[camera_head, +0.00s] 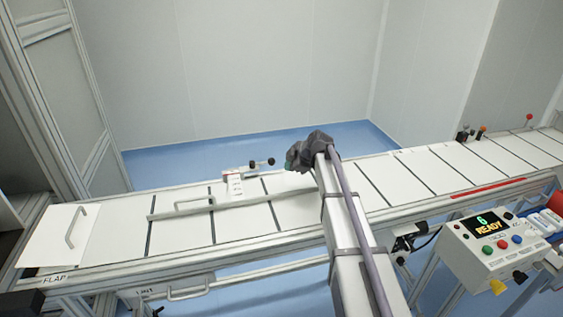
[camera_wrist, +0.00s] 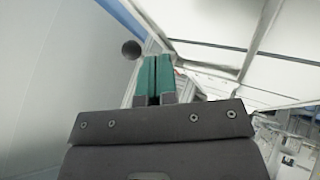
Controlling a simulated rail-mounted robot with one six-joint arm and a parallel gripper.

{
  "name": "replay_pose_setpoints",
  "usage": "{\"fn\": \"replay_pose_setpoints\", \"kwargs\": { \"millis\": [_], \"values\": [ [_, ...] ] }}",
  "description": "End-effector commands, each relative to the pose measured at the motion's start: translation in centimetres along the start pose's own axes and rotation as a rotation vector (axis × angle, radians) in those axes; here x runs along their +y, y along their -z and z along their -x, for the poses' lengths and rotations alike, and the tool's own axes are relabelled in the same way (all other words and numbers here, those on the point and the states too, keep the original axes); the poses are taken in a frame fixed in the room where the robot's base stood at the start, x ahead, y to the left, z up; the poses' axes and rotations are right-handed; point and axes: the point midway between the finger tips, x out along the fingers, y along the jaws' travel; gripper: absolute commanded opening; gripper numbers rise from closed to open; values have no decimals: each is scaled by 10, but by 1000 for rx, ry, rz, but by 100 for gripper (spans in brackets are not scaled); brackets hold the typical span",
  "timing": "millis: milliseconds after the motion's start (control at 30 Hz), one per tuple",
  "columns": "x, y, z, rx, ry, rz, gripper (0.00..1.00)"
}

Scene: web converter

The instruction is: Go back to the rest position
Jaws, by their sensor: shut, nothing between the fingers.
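My gripper (camera_head: 290,164) is at the end of my arm, over the far side of the white conveyor table (camera_head: 110,225) in the head view. It is partly hidden behind its own dark wrist. In the wrist view its two green fingers (camera_wrist: 154,62) are together, with nothing seen between them. It touches nothing that I can make out.
A flap with a handle (camera_head: 70,235) is at the table's left end. A small white block (camera_head: 234,184) and a dark-knobbed clamp (camera_head: 262,163) stand at the far edge. A control panel (camera_head: 490,243) reading READY is at right. Blue floor lies behind.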

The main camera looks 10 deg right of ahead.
Motion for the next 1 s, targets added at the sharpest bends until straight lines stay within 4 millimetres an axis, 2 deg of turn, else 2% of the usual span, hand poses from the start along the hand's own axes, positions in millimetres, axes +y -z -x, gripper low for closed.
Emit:
{"fn": "replay_pose_setpoints", "kwargs": {
  "millis": [33,167,400,467,533,567,667,700,767,800,900,1000],
  "values": [
    [7,5,27,-1,-1,-2,0],
    [9,0,51,0,-1,-2,0],
    [7,-4,54,1,2,-28,0],
    [5,-4,54,1,11,-108,0],
    [-5,-7,56,-25,45,-278,0],
    [-16,-9,60,-49,65,-375,0],
    [-83,-8,80,-198,131,-761,0],
    [-118,-3,90,-283,146,-921,0],
    [-174,6,108,-429,141,-1145,0],
    [-210,12,121,-525,118,-1266,0],
    [-279,26,148,-704,43,-1430,0],
    [-317,38,162,-769,18,-1398,0]
  ]
}}
